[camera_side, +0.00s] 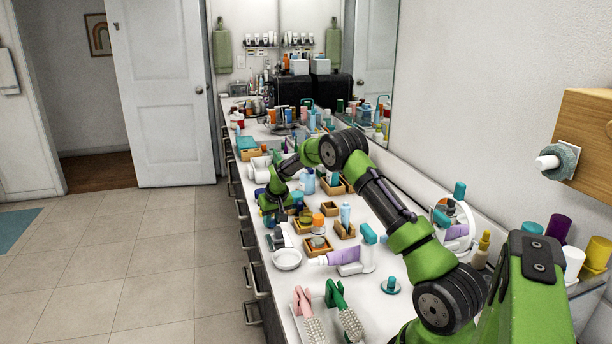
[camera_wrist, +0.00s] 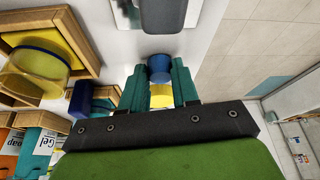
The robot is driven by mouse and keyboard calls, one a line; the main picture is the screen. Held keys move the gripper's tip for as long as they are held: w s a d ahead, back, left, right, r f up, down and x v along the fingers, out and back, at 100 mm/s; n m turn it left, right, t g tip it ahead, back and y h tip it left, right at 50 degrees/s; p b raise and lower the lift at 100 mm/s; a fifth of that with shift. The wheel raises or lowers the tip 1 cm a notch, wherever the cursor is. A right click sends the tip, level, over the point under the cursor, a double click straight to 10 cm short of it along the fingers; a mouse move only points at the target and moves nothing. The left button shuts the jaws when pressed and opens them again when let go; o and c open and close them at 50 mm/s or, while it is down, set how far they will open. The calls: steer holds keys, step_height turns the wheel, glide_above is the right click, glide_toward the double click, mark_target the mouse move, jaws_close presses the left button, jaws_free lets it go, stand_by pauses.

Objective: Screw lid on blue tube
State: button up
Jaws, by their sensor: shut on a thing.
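In the wrist view, my gripper (camera_wrist: 158,76) has its two teal fingers closed around the sides of a short blue cylinder, the blue tube (camera_wrist: 159,66). A yellow piece (camera_wrist: 161,96) sits between the fingers, in line with the blue part and nearer the palm. I cannot tell whether the yellow piece is the lid or whether it is screwed on. In the side view, my gripper (camera_side: 270,208) is low over the left edge of the counter, and what it holds is too small to make out clearly.
Wooden boxes hold a clear yellow jar (camera_wrist: 35,70) and soap bottles (camera_wrist: 40,148) beside my gripper. A dark blue block (camera_wrist: 82,99) is close to one finger. The counter is crowded.

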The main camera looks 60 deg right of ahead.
step_height(320, 180, up, 9)
step_height(320, 180, up, 7)
glide_above(348, 207)
steer(key=shift+m, duration=0.3)
steer(key=shift+f, duration=2.4)
steer(key=shift+f, duration=0.65)
